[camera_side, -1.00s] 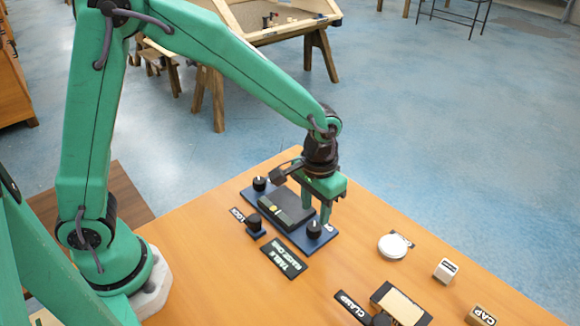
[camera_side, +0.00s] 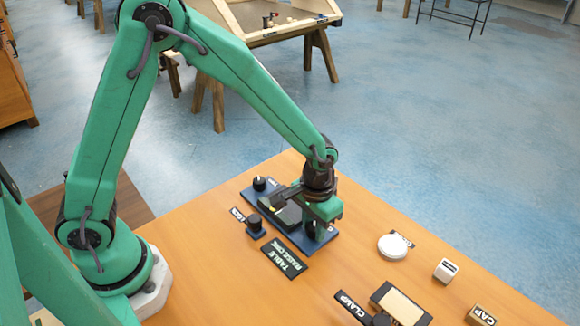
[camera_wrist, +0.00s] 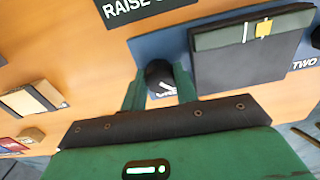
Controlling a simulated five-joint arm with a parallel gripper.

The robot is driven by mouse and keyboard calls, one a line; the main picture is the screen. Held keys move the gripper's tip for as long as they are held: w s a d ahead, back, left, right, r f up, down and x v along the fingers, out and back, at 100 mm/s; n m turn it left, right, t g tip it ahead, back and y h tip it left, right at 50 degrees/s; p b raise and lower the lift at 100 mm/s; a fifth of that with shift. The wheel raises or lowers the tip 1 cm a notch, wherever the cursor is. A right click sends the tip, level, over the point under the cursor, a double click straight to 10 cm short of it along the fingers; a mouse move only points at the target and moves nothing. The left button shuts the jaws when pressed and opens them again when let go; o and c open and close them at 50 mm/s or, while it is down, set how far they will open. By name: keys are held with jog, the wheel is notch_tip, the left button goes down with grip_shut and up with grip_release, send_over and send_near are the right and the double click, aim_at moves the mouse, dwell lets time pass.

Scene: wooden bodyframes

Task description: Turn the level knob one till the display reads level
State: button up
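The black level knob one (camera_wrist: 160,78) has a white pointer line and stands between the two green fingers of my gripper (camera_wrist: 161,88) in the wrist view. The fingers are close along its sides; whether they press on it I cannot tell. In the side view my gripper (camera_side: 312,232) is down over the right end of the blue panel (camera_side: 330,236) and hides most of that knob. The dark display box (camera_wrist: 248,60) has a green strip on top with a yellow mark (camera_wrist: 263,28) to the right of a white line; no reading is legible.
Another knob (camera_side: 260,184) stands at the panel's far end, and a knob by the LOCK label (camera_side: 254,222) beside it. The sign (camera_side: 284,257) lies in front. A white disc (camera_side: 393,246), a small block (camera_side: 446,270), a clamp (camera_side: 400,305) and a CAP block (camera_side: 481,315) lie right.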

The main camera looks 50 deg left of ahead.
jog(key=shift+c, duration=1.3)
jog(key=shift+m, duration=1.7)
jog(key=o, duration=0.7)
jog(key=shift+r, duration=0.15)
